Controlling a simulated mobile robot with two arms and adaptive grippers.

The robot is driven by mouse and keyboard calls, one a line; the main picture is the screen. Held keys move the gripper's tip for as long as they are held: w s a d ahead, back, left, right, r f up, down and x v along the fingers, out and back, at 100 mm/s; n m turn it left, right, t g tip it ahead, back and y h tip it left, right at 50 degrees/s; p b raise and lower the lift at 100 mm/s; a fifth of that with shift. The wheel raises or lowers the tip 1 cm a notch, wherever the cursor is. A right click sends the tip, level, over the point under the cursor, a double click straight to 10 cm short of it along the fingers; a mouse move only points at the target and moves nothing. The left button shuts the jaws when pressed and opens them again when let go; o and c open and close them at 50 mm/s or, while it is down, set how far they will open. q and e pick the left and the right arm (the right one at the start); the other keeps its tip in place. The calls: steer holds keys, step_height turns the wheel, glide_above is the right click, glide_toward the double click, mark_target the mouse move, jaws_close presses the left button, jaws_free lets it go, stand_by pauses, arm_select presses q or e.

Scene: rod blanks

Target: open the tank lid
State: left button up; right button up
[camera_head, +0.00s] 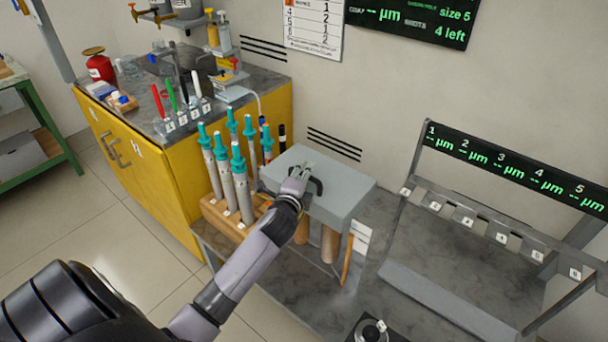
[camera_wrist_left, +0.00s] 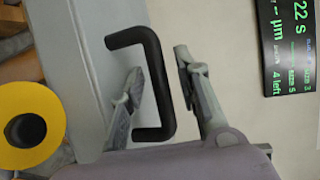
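The tank lid (camera_head: 342,207) is a light grey slab on a stand near the wall, and it looks level. A black bracket handle (camera_head: 317,186) stands on it. My left gripper (camera_head: 298,178) is at the handle, reaching over the lid from the front. In the left wrist view the handle (camera_wrist_left: 157,85) passes between the two spread fingers of the gripper (camera_wrist_left: 159,64), with a gap visible on the right side. The lid (camera_wrist_left: 82,70) fills the left of that view. The tank's inside is hidden. My right gripper is not in view.
A wooden block (camera_head: 225,218) with several teal-topped tubes stands close left of the lid. A yellow cabinet (camera_head: 170,190) with pens and a red can (camera_head: 100,68) is behind it. A metal rack (camera_head: 480,220) with a numbered display stands right.

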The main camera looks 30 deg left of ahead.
arm_select(q)
jaws_close()
steer(key=shift+f, duration=0.1)
stand_by(0.5)
